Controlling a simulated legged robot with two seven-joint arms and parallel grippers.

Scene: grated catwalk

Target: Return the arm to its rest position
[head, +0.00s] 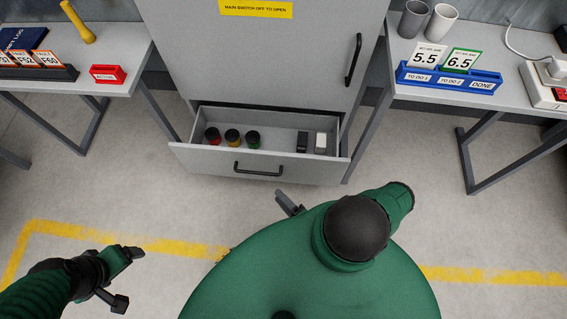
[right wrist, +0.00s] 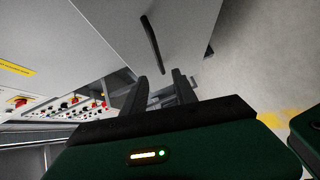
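My right arm (head: 325,240) fills the lower middle of the head view, green with a dark joint cap. My right gripper (head: 290,203) shows only in part beyond it, in front of the open drawer and apart from it. In the right wrist view its two dark fingers (right wrist: 160,82) stand apart with nothing between them. My left gripper (head: 127,278) is at the lower left over bare floor, its fingers spread and empty.
A grey cabinet (head: 300,55) has an open drawer (head: 205,160) holding red, yellow and green-marked jars and two small blocks. Tables stand left (head: 125,45) and right (head: 400,105), with a blue card rack (head: 450,77) on the right one. The floor between is clear.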

